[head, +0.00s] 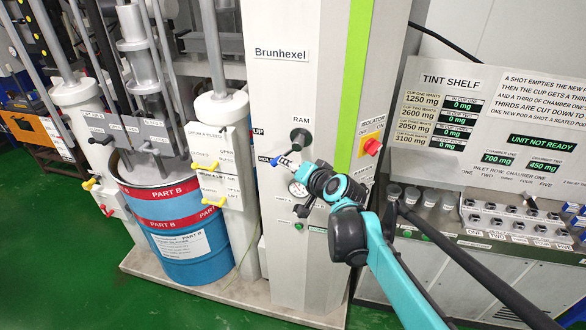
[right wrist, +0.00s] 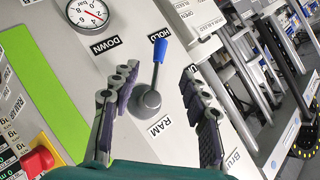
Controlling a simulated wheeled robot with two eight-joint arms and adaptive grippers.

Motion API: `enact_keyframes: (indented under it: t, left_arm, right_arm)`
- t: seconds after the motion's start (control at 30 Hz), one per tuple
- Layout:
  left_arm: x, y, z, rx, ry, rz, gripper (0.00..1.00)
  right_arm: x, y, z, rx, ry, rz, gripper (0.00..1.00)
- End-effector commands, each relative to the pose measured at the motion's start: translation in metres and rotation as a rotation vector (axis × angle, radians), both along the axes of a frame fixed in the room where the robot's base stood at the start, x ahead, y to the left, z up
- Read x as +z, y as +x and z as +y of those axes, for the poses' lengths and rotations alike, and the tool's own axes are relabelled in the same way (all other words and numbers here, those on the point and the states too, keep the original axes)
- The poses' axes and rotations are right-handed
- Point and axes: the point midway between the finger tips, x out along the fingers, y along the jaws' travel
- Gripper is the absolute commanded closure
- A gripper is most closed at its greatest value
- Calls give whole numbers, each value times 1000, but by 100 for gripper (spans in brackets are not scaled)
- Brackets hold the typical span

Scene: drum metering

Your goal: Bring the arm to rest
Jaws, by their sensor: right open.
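My right gripper (head: 289,168) is at the front of the white Brunhexel column (head: 283,85), beside the RAM lever. In the right wrist view its two dark-padded fingers (right wrist: 160,80) are spread wide, with nothing held. The RAM lever (right wrist: 149,98) has a round grey base and a blue tip, and shows in the gap between the fingers without visible contact. Its blue tip points at the HOLD label. The blue tip also shows in the head view (head: 275,160), left of the gripper. My left gripper is not in view.
A pressure gauge (right wrist: 88,13) and a red isolator knob (head: 372,147) are close to the gripper. A blue PART B drum (head: 185,240) stands left. The tint shelf (head: 470,120) with its row of inlets is right. Green floor (head: 60,250) is clear at lower left.

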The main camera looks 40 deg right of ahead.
Motion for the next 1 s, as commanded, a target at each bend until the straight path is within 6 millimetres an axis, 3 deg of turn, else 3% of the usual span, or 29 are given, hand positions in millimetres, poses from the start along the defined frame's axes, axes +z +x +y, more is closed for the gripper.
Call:
enact_keyframes:
  t: [0.43,0.57,0.67,0.8,0.9,1.0]
  left_arm:
    - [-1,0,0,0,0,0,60]
    - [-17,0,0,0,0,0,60]
    - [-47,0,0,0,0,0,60]
    - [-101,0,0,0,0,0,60]
    - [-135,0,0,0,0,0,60]
    - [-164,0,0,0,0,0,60]
  right_arm:
    - [-1,0,1,2,-1,1,55]
    - [-23,-4,24,52,-29,37,55]
    - [-65,-16,66,150,-89,107,55]
    - [-148,-53,135,338,-232,251,55]
    - [-205,-87,172,464,-347,351,55]
    - [-253,-118,194,564,-456,434,55]
